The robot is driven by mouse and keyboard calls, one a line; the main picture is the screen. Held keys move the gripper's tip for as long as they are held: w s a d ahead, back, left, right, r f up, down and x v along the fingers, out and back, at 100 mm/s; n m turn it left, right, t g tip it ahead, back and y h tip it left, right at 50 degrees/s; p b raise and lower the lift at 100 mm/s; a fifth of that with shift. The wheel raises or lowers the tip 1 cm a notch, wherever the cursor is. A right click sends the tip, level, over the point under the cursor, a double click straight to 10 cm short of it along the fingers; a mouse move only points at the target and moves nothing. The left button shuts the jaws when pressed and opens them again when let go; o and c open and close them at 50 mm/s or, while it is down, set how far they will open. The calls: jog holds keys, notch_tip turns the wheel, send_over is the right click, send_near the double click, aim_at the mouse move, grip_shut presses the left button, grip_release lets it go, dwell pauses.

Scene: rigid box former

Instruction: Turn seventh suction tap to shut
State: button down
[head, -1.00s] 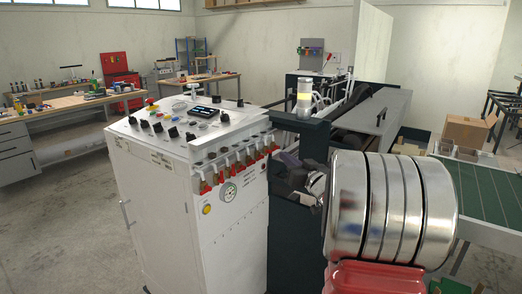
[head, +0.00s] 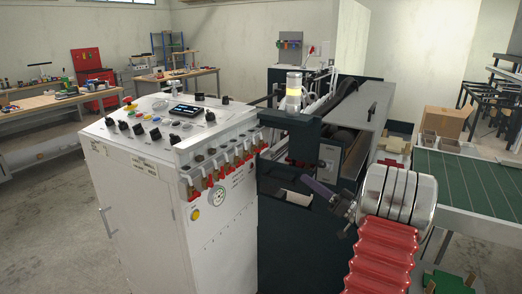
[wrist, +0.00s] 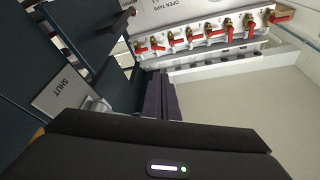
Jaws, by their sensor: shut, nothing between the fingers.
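A row of brass suction taps with red handles (head: 222,168) runs along the upper side of the white cabinet (head: 150,215). The row also shows at the top of the wrist view (wrist: 208,30). Some handles hang down and others point sideways. The right-end tap (wrist: 282,15) has its handle sideways.
A plate marked SHUT (wrist: 66,86) is close at the left of the wrist view. Knobs and a screen (head: 187,111) top the cabinet. A green conveyor (head: 465,185) lies right.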

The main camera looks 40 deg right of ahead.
aim_at(256, 150)
jog(key=shift+w, duration=0.1)
jog(key=x, duration=2)
